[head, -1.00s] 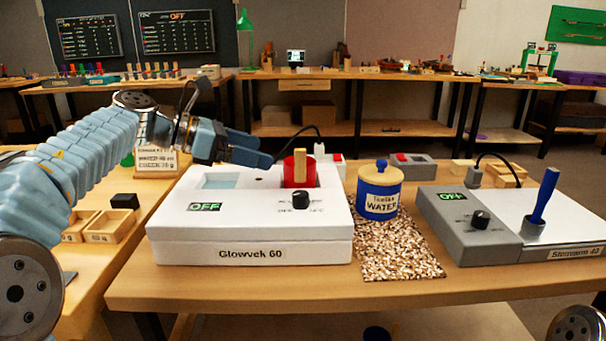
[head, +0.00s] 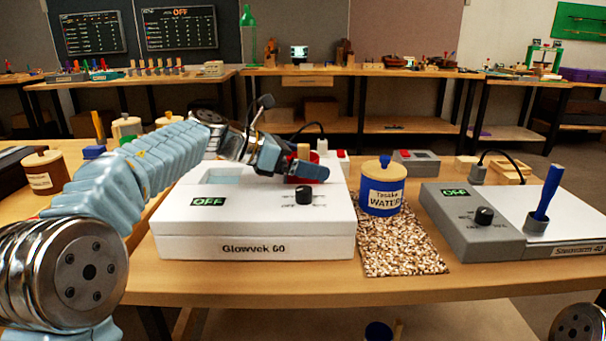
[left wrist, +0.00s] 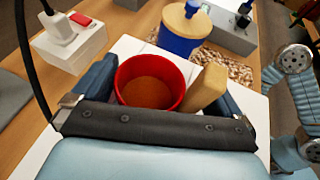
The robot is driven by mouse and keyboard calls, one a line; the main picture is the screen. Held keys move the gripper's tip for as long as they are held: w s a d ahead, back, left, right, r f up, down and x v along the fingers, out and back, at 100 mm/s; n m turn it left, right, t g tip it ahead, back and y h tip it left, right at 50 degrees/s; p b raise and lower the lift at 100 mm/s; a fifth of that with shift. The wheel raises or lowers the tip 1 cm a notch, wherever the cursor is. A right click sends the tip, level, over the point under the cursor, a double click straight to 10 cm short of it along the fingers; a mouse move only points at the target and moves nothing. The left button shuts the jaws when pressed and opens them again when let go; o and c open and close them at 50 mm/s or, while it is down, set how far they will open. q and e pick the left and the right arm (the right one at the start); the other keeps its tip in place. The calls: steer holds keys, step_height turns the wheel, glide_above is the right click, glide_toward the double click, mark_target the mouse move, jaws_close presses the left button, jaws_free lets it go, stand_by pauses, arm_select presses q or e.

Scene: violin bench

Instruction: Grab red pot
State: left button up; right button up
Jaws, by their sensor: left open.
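The red pot (head: 314,156) stands in the right well of the white Glowvek 60 unit (head: 254,226), mostly hidden in the head view by my left gripper (head: 308,167). The left wrist view shows the pot (left wrist: 149,84) from above, with a brownish inside and a light wooden handle (left wrist: 206,88) on its right. My left gripper is open, with one finger on each side of the pot and handle. I cannot tell whether the fingers touch them. My right gripper is not in view.
A blue jar labelled WATER (head: 381,192) with a wooden lid stands on a speckled mat (head: 400,247) right of the unit. Further right is a grey stirrer unit (head: 475,215) with a blue-handled tool. A white box with a red switch (left wrist: 70,38) and plug stands behind the pot.

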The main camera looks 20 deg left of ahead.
arm_select(q)
steer(key=c, duration=0.8)
